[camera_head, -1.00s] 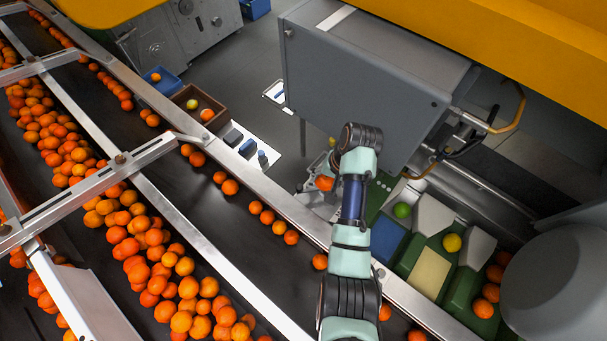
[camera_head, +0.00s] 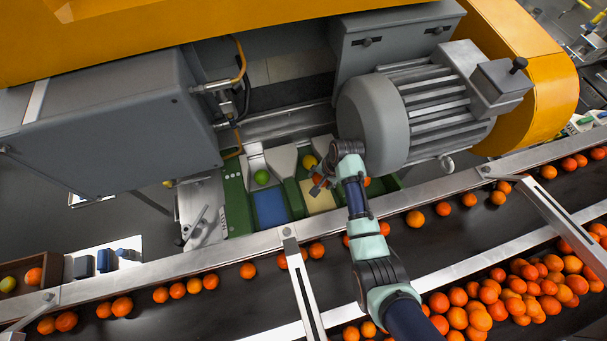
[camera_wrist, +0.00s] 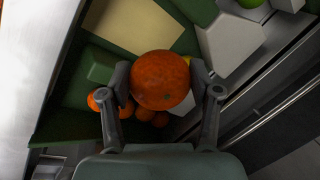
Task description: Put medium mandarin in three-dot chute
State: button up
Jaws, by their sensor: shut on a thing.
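My gripper (camera_wrist: 162,92) is shut on an orange mandarin (camera_wrist: 160,80), with one finger on each side, in the wrist view. In the head view my gripper (camera_head: 320,186) hangs over the green chutes, near the cream pad (camera_head: 318,200), and mostly hides the held mandarin. The blue pad (camera_head: 270,208) lies to its left. In the wrist view several mandarins (camera_wrist: 104,98) lie lower down in the green chute beside the cream pad (camera_wrist: 138,22).
A green fruit (camera_head: 262,177) and a yellow fruit (camera_head: 309,161) lie at the chutes' back. A large grey motor (camera_head: 420,110) stands close to the right of my arm. The metal conveyor rail (camera_head: 200,258) runs in front, with loose mandarins on the belt (camera_head: 230,300).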

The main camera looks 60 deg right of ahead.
jog(key=shift+w+a+r+p, duration=0.1)
jog(key=shift+r+p, duration=0.1)
jog(key=shift+p, duration=0.3)
jog(key=b, duration=0.3)
send_over(318, 199)
jog(key=shift+s+x, duration=0.25)
jog(key=shift+x, duration=0.8)
jog(key=shift+s+x, duration=0.25)
jog(key=shift+x, duration=0.85)
jog(key=shift+f, duration=0.25)
jog(key=shift+s+f+b+x, duration=0.1)
jog(key=shift+s+b+x, duration=0.3)
jog(key=shift+b+x, duration=1.1)
jog(key=shift+s+f+b+x, duration=0.1)
jog(key=shift+s+b+x, duration=0.35)
jog(key=shift+b+x, duration=1.05)
jog(key=shift+s+f+b+x, duration=0.1)
jog(key=shift+s+b+x, duration=0.5)
jog(key=shift+x, duration=1.65)
jog(key=o, duration=1.3)
jog(key=shift+w+a+r, duration=0.1)
jog(key=shift+w+a, duration=0.05)
jog(key=shift+w, duration=0.05)
jog(key=v, duration=1.2)
